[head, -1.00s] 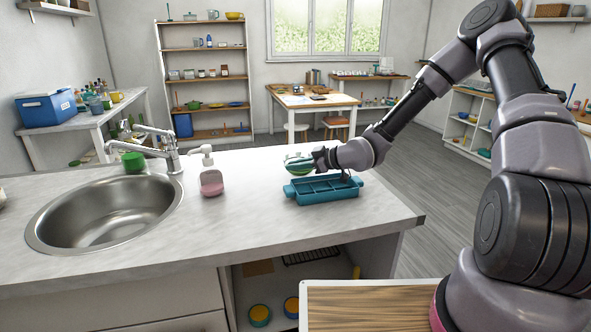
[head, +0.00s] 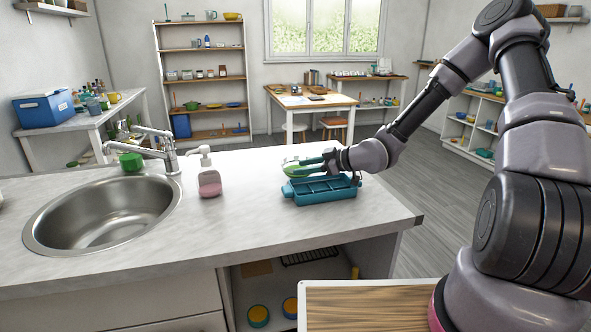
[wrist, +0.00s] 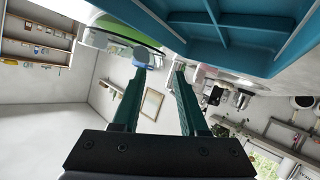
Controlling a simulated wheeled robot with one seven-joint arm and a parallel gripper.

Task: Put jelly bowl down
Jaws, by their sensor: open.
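The jelly bowl (head: 296,170), pale with green, sits on the counter side just behind the teal divided tray (head: 322,198) in the head view; the tray hides its base, so I cannot tell exactly what it rests on. In the wrist view the bowl (wrist: 112,36) shows at the upper left, beside the tray (wrist: 240,55). My gripper (head: 312,163) is to the right of the bowl, above the tray's far side. Its two teal fingers (wrist: 160,67) are apart with nothing between them, and the left fingertip shows close to the bowl's rim.
The counter (head: 250,220) has free room in front of the tray. A soap dispenser (head: 209,178) stands to the left, near the sink (head: 105,212) and tap (head: 165,150). The counter's right edge is close to the tray. A wooden-topped surface (head: 365,305) lies in the foreground.

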